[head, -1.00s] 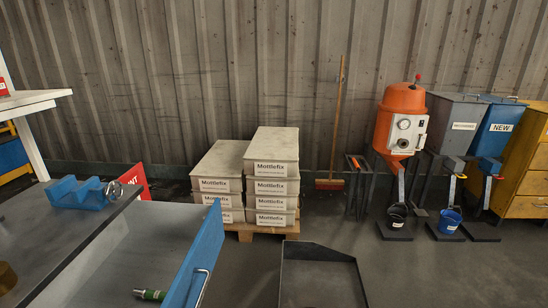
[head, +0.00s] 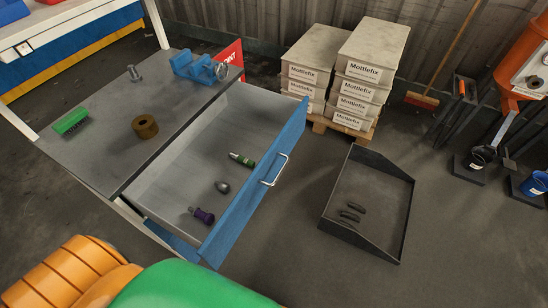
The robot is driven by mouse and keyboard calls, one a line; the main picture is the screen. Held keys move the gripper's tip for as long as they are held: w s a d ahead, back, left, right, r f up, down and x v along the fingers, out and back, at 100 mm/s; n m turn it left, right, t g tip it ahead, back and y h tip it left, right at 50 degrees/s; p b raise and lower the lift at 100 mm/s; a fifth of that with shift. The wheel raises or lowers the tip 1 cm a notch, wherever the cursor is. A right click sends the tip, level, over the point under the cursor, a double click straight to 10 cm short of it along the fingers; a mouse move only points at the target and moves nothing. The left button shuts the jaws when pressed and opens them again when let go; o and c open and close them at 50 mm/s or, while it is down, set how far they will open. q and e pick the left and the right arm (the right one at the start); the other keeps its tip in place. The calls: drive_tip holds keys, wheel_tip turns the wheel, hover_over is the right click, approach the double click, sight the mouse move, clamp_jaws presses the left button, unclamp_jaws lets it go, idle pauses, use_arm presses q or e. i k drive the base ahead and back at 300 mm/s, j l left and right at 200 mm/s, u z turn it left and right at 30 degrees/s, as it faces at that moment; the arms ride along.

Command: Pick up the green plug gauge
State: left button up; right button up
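The green plug gauge (head: 242,160) lies on its side in the open drawer (head: 183,158) of the workbench, toward the far end. It has a green handle and a pale metal tip pointing left. A purple-handled gauge (head: 202,215) and a small grey metal piece (head: 222,187) lie nearer in the same drawer, apart from it. Orange and green rounded parts at the lower left seem to be mine. Neither gripper is in view.
The bench top (head: 95,160) holds a green brush (head: 71,121), a brown ring (head: 145,126), a bolt (head: 134,73) and a blue vise (head: 196,68). The drawer's blue front (head: 252,190) juts out. A black tray (head: 372,205) is on the floor, right. Boxes (head: 362,70) stand behind.

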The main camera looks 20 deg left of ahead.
sight(245, 162)
drive_tip(key=u, duration=1.05)
drive_tip(key=i+l+u, duration=0.15)
drive_tip(key=l, duration=0.15)
